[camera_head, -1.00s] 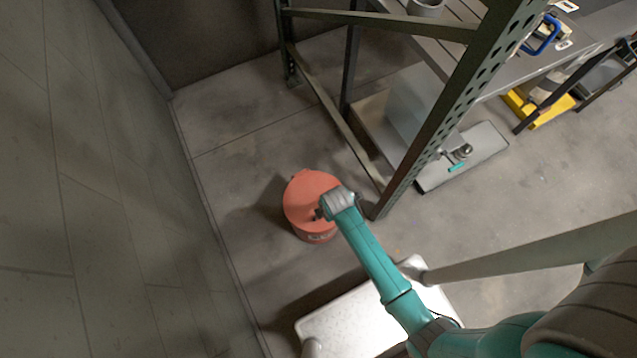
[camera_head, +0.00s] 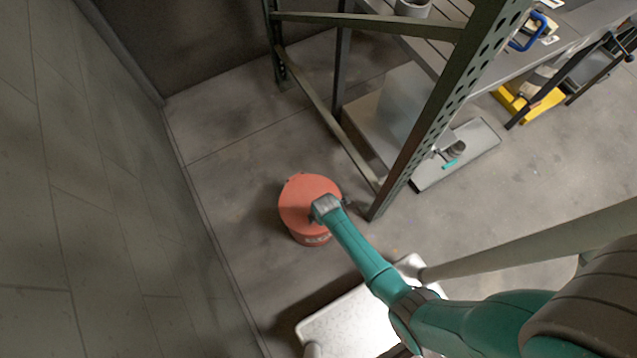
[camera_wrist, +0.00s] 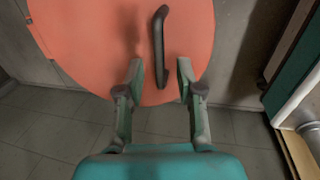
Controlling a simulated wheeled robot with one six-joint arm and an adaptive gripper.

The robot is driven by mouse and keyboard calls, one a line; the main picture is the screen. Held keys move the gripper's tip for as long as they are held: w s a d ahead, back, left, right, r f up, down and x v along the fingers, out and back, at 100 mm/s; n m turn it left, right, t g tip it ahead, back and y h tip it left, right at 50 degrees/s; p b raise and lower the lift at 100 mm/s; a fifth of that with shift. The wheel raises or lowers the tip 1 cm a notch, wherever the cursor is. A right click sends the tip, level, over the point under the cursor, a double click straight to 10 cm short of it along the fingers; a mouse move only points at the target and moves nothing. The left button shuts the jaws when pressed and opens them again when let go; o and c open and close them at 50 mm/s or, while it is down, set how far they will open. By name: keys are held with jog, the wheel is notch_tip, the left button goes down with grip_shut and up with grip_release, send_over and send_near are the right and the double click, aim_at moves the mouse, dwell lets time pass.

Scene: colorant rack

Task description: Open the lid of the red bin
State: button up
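The red bin (camera_head: 313,239) stands on the floor, its round lid (camera_head: 304,194) down on top. In the wrist view the lid (camera_wrist: 95,35) fills the upper part, with a dark curved handle (camera_wrist: 159,45) on it. My gripper (camera_wrist: 158,80) is open, its two fingers spread near the lid's edge. The handle's near end lies between the fingertips in the picture; I see no finger closed on it. In the head view my wrist covers the near right part of the lid and hides the handle and fingers.
A metal rack post (camera_head: 440,120) stands just right of the bin. A panelled wall (camera_head: 100,190) is on the left. A flat grey cart or scale (camera_head: 470,155) is behind the post. Bare floor (camera_head: 230,170) lies left of and behind the bin.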

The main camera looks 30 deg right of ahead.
jog(key=shift+f, duration=0.1)
grip_shut()
jog(key=shift+w, duration=0.1)
